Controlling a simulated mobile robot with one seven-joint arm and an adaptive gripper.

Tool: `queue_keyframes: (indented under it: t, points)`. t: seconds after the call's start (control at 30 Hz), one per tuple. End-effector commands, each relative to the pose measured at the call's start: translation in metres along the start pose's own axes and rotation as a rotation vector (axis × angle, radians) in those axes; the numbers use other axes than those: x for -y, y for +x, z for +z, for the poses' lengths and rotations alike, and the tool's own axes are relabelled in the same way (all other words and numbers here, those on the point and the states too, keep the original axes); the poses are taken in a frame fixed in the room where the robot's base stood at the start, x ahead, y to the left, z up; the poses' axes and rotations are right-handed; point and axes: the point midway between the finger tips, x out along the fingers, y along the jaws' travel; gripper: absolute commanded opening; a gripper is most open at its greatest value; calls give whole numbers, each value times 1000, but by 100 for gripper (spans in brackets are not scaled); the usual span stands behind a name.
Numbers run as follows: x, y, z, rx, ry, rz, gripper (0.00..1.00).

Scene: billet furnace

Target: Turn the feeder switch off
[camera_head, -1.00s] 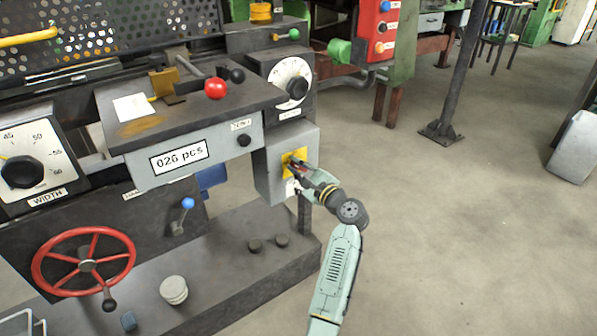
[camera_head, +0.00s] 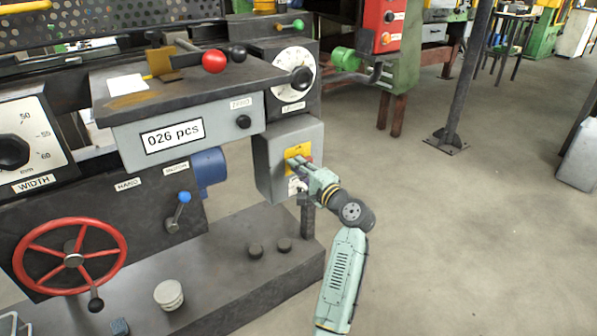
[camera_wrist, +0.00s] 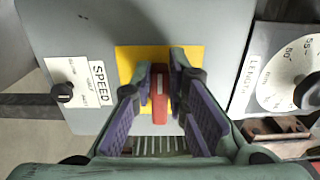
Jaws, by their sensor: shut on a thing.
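The feeder switch's red handle (camera_wrist: 160,95) stands out from a yellow plate (camera_wrist: 130,62) on a grey box in the wrist view. My gripper (camera_wrist: 167,76) is shut on this red handle, with one purple-padded finger on each side. In the head view, my gripper (camera_head: 298,163) reaches the yellow plate (camera_head: 298,151) on the front of the grey box (camera_head: 292,137). The handle is mostly hidden there by my fingers. No feeder label is readable in these views.
A SPEED knob (camera_wrist: 62,92) and a LENGTH dial (camera_wrist: 290,72) flank the switch in the wrist view. The head view shows a red handwheel (camera_head: 72,258), a blue-tipped lever (camera_head: 184,198) and a counter reading 026 pcs (camera_head: 172,136). Floor at right is open.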

Motion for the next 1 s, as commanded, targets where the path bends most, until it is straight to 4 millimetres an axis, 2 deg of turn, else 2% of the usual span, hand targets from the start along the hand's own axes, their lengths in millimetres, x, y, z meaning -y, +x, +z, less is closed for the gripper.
queue_keyframes:
  t: [0.53,0.57,0.6,0.87,1.0]
  points:
    - [-2,0,0,0,-27,3,0]
    - [-2,0,0,0,-27,3,15]
    - [-2,0,0,0,-26,3,17]
    - [-1,0,0,0,-26,1,34]
    - [-1,0,0,0,-26,1,34]
